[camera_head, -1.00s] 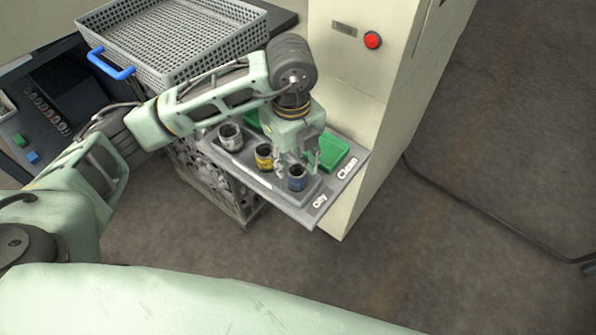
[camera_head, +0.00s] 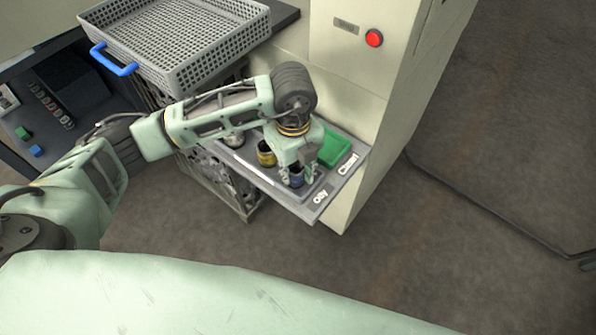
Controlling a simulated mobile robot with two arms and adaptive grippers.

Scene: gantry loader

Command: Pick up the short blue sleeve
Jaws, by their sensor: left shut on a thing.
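The short blue sleeve (camera_head: 296,179) stands upright in the grey tray on the shelf, at the front end of a row of sleeves. It is dark inside with a blue band. My left gripper (camera_head: 298,174) points down over it and is shut on it, with a finger on either side. The fingers and wrist hide part of the sleeve. Whether it is clear of the tray floor I cannot tell. My right gripper is not in view.
A yellow-banded sleeve (camera_head: 266,153) stands just behind, and a pale sleeve (camera_head: 233,140) is partly hidden by my arm. The shelf (camera_head: 311,210) is marked "Oily" and "Clean". A cabinet wall (camera_head: 375,130) rises at the right.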

